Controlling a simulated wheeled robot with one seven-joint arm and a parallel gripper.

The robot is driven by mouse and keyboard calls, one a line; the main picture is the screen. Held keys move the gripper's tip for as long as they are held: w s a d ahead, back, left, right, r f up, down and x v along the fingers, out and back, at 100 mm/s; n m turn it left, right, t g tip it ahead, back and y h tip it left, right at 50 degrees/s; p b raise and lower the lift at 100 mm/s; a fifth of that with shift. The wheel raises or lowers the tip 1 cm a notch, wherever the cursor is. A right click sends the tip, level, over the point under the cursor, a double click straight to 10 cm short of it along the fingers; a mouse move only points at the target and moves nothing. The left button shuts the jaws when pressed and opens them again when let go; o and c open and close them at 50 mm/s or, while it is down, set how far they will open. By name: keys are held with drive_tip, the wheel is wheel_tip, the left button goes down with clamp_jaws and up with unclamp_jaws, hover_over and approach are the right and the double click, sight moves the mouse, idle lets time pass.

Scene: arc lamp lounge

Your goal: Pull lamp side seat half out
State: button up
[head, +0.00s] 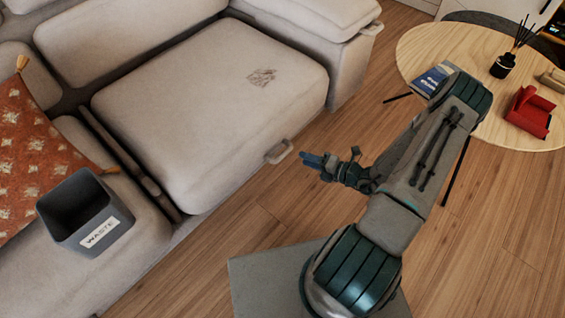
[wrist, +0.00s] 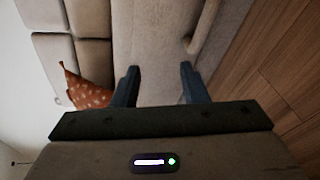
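A beige sofa seat (head: 205,110) with a small printed mark on top fills the upper middle of the head view. A loop handle (head: 279,152) stands out from its front face. The seat also shows between and beyond my fingers in the wrist view (wrist: 155,45), with a handle bar (wrist: 206,28) at upper right. My gripper (head: 312,161) is just right of the handle in the head view, apart from it. In the wrist view my gripper (wrist: 158,72) is open with nothing between its fingers. No lamp is in view, so the lamp side cannot be told.
A grey waste bin (head: 108,230) stands on the left seat beside an orange patterned cloth (head: 40,155). A round wooden table (head: 455,45) at upper right holds a blue book (head: 432,80), a red chair-shaped object (head: 530,112) and a reed diffuser (head: 503,66). Wooden floor fronts the sofa.

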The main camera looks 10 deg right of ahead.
sight(284, 155)
wheel_tip(284, 155, down, 7)
drive_tip(key=d+m+t+h+b, duration=0.1)
drive_tip(key=m+t+h+b, duration=0.1)
drive_tip(key=m, duration=0.3)
drive_tip(key=b+x, duration=0.4)
drive_tip(key=x, duration=0.8)
drive_tip(key=shift+w+f, duration=0.2)
drive_tip(key=shift+w+a, duration=0.25)
drive_tip(key=shift+w, duration=0.15)
